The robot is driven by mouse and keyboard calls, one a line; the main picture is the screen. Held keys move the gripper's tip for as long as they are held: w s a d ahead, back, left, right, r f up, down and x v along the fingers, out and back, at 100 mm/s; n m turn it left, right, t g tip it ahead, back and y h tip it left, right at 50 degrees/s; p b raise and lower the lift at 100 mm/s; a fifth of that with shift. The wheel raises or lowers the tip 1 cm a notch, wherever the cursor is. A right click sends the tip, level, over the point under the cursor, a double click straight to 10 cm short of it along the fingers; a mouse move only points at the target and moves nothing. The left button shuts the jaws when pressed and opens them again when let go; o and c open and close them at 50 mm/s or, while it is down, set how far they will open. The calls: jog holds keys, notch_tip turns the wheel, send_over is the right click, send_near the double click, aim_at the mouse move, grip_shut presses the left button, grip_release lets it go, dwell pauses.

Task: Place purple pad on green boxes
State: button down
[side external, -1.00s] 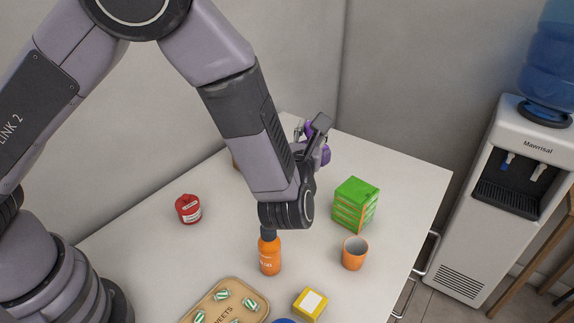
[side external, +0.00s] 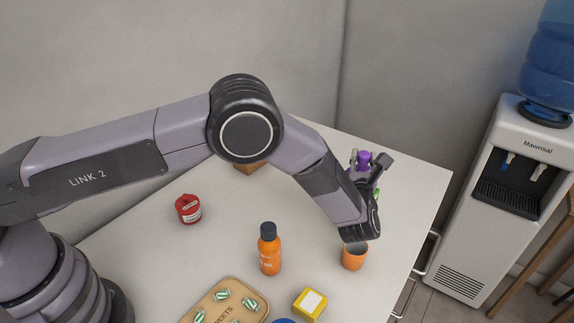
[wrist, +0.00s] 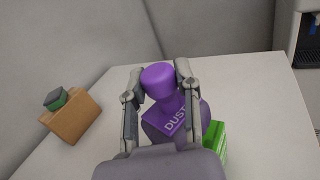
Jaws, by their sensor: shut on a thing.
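The purple pad (wrist: 172,120) has a round purple knob on top and the letters "DUST" on its face. My gripper (wrist: 160,74) is shut on its knob, one finger on each side. In the side view the purple knob (side external: 364,158) shows between the fingers of my gripper (side external: 371,164), toward the right back of the counter. The green boxes (wrist: 216,136) form a stack just right of the pad in the wrist view. In the side view my gripper hides most of them; only a green sliver (side external: 376,194) shows. I cannot tell the pad's height above them.
An orange cup (side external: 354,258) stands close in front of the gripper. An orange bottle (side external: 269,250), red jar (side external: 188,208), yellow box (side external: 310,304) and sweets tray (side external: 205,305) are on the counter (side external: 225,225). A brown box (wrist: 66,114) with a dark green item (wrist: 55,98) stands at left back.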

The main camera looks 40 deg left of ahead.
jog(key=shift+f, duration=0.9)
jog(key=shift+f, duration=0.1)
jog(key=c, duration=0.8)
grip_release()
